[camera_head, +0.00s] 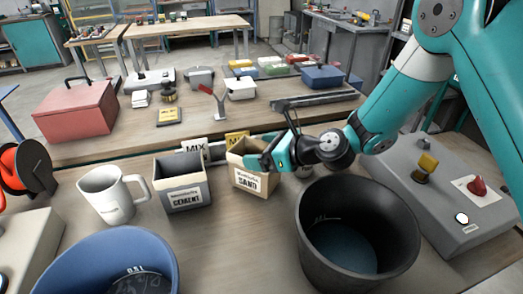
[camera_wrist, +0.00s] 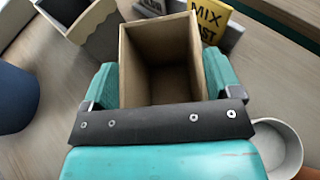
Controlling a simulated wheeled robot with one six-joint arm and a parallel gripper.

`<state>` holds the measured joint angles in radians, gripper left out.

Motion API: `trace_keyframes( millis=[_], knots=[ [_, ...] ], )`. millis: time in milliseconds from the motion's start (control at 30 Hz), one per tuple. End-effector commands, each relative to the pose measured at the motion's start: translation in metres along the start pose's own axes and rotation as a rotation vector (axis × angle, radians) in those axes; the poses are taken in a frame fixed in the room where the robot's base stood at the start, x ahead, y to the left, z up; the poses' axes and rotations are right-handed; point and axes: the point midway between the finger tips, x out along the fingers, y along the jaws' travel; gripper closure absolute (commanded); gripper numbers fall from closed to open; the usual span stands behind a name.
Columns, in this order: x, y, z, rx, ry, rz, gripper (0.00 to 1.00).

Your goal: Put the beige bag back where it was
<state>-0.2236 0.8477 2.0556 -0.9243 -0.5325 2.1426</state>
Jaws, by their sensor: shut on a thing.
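The beige bag (camera_head: 248,180), an open-topped box shape labelled SAND, stands upright between the grey cement bag and the black bucket. My gripper (camera_head: 264,161) reaches it from the right and is shut on it. In the wrist view the beige bag (camera_wrist: 161,60) sits between the two teal fingers of my gripper (camera_wrist: 163,88), its inside brown and seemingly empty. Whether its base touches the table cannot be told; it is at or close to the tabletop. The MIX sign (camera_head: 194,150) and a yellow sign (camera_head: 236,138) stand just behind, partly hidden.
The cement bag (camera_head: 183,190) and a white mug (camera_head: 110,195) stand to the left. A black bucket (camera_head: 400,240) is at front right, a blue bucket (camera_head: 60,262) at front left. A grey control box (camera_head: 440,205) is at right. Bare table lies in front of the bag.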

Motion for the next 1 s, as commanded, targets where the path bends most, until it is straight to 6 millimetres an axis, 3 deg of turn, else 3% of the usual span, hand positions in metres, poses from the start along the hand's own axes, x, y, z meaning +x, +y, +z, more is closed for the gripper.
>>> trace_keyframes(
  millis=[200, 233, 300, 633, 1000],
  knots=[
    [0.001, 0.000, -0.002, 0.000, 0.000, 0.000, 0.75],
    [0.001, 0.000, -0.002, 0.000, 0.000, 0.000, 0.11],
    [0.001, 0.000, -0.001, 0.000, 0.000, 0.000, 0.00],
    [-0.008, -0.001, 0.000, 0.000, 0.000, -0.002, 0.00],
    [-0.085, -0.001, -0.001, 0.002, -0.001, -0.004, 0.00]
  ],
)
